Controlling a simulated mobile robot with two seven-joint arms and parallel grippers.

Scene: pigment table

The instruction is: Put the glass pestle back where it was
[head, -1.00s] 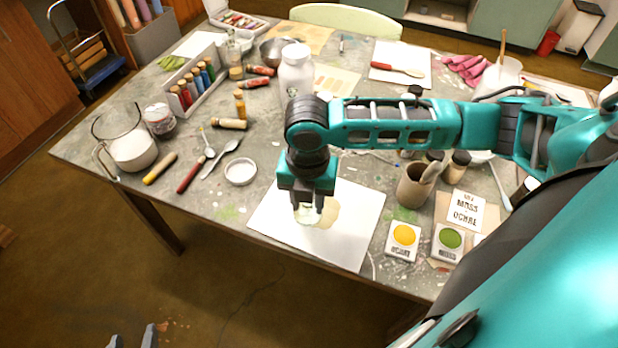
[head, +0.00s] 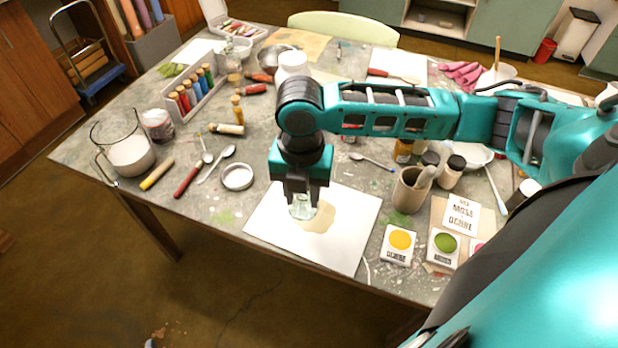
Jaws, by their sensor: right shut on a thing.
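My right gripper (head: 301,192) points down over a white sheet (head: 350,225) near the table's front edge. It is shut on the glass pestle (head: 302,208), a small clear, pale greenish piece. Its upper part is hidden between the fingers. The pestle is over the left side of a beige pigment patch (head: 322,218) on the sheet. I cannot tell whether its base touches the sheet. My left gripper is not in view.
Right of the sheet stand a brown pot (head: 410,192) with a tool in it, a yellow pigment card (head: 399,243) and a green one (head: 444,247). A white jar (head: 292,66) stands behind my arm.

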